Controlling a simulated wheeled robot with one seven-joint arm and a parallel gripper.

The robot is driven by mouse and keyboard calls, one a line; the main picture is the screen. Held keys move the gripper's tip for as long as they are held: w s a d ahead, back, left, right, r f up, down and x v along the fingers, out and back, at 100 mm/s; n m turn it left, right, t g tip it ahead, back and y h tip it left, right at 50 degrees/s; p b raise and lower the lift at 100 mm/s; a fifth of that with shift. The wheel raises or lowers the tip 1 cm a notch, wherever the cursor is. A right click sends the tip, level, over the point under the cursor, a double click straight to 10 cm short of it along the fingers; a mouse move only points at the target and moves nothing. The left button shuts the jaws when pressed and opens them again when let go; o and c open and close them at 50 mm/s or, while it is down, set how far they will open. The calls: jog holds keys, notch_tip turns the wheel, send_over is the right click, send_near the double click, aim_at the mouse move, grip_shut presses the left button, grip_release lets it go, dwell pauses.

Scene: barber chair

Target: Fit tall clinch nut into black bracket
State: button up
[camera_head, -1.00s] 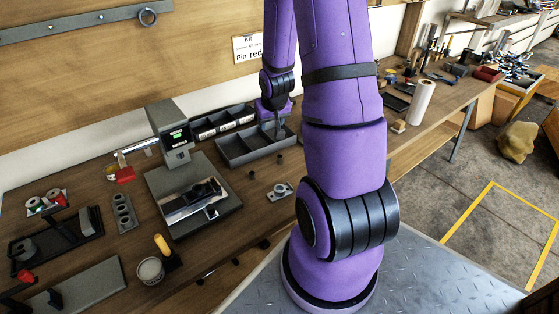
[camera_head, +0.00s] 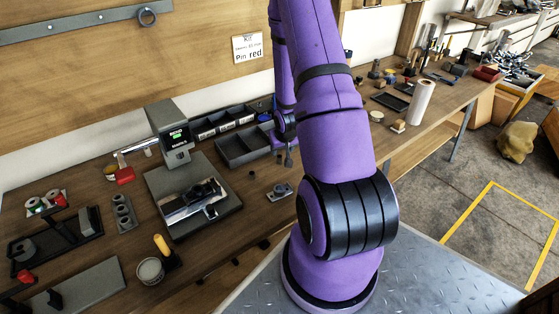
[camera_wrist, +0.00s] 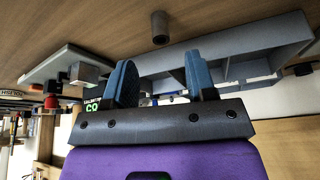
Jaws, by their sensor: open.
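A grey cylinder, which looks like the tall clinch nut (camera_wrist: 159,27), stands on the bench in the wrist view. It lies ahead of the gap between the fingers of my gripper (camera_wrist: 159,64), apart from them. My gripper is open and empty, with two blue fingers. In the head view my gripper (camera_head: 288,160) hangs low over the bench by the divided tray, partly hidden by my arm. A dark bracket-like part (camera_head: 205,192) lies on the grey press base; I cannot tell for certain that it is the black bracket.
A divided grey tray (camera_head: 237,158) stands behind my gripper. A small dark piece (camera_head: 252,174) and a grey plate-like part (camera_head: 280,192) are on the bench. A cup (camera_head: 150,270) and a kit tray (camera_head: 55,240) are further left.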

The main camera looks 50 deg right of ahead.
aim_at(280, 156)
jog(key=shift+x, duration=2.7)
jog(key=shift+a, duration=0.15)
grip_shut()
